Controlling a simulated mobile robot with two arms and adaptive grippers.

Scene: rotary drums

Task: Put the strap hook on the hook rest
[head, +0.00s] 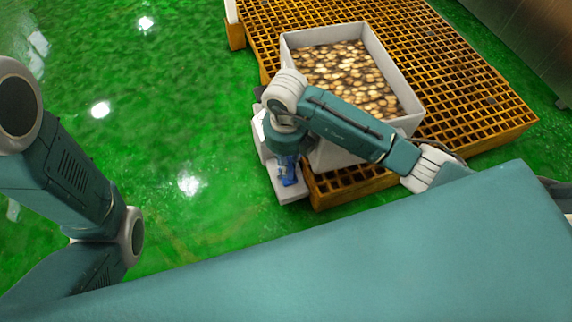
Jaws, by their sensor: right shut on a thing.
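My right gripper (287,172) points down at the near left corner of the crate, and its wrist hides much of it. It is shut on a small blue piece, which I take to be the strap hook; its shape is too small and covered to make out. Directly below is a pale grey block with a flat ledge (292,193), beside the orange grating. It may be the hook rest; I cannot tell whether the blue piece touches it. My left arm shows at the left, but its gripper is out of view.
A white crate (398,74) full of brown and cream round pieces stands on an orange grated platform (478,92). A metal surface (535,35) is at the top right. The glossy green floor (180,110) is clear on the left.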

